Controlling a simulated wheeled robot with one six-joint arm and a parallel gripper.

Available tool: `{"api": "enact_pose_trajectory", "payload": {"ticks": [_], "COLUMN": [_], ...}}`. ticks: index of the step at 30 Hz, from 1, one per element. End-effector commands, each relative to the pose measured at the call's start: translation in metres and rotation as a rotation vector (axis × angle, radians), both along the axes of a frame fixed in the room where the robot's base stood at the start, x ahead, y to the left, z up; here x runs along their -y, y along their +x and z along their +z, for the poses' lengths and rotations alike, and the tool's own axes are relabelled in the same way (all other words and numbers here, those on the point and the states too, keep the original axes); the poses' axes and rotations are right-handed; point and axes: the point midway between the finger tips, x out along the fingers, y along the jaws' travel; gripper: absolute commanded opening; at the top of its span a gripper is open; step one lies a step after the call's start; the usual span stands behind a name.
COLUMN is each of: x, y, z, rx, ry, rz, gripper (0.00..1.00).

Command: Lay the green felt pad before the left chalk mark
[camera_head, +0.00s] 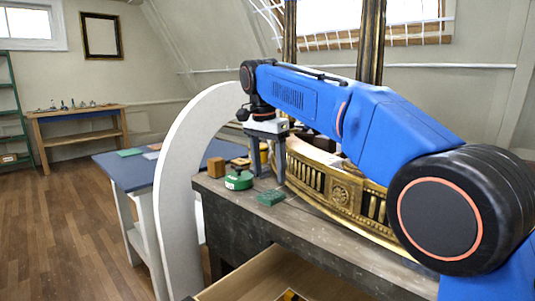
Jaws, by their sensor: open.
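My gripper (268,178) points down over the dark workbench (318,236), its two grey fingers apart with nothing seen between them. Another flat green piece (131,152) lies on the blue-topped table to the left, so I cannot be sure which is the pad. I cannot make out the left chalk mark in this view.
A round green tin (239,181) and a wooden block (216,167) stand left of my gripper. A gilt carved piece (340,195) fills the bench to the right. A pale curved panel (177,190) rises at the bench's left end. An open drawer (240,284) juts out below.

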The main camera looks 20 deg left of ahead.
Motion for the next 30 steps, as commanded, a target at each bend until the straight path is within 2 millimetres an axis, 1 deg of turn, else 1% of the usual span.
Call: {"api": "enact_pose_trajectory", "payload": {"ticks": [1, 3, 6, 12, 16, 25, 30], "x": [-0.001, -0.002, -0.002, -0.002, -0.002, -0.002, -0.002], "y": [-0.001, -0.002, -0.003, -0.005, -0.006, -0.006, -0.005], "z": [0.010, 0.022, 0.034, 0.050, 0.053, 0.052, 0.045], "rx": [0.002, 0.002, 0.000, 0.000, 0.000, 0.000, -0.002], "ry": [0.002, 0.002, 0.001, 0.001, 0.001, 0.000, -0.001], "rz": [0.000, 0.000, 0.000, 0.000, 0.000, 0.000, 0.000], "gripper": [0.65, 0.65, 0.65, 0.65, 0.65, 0.65, 0.65]}}
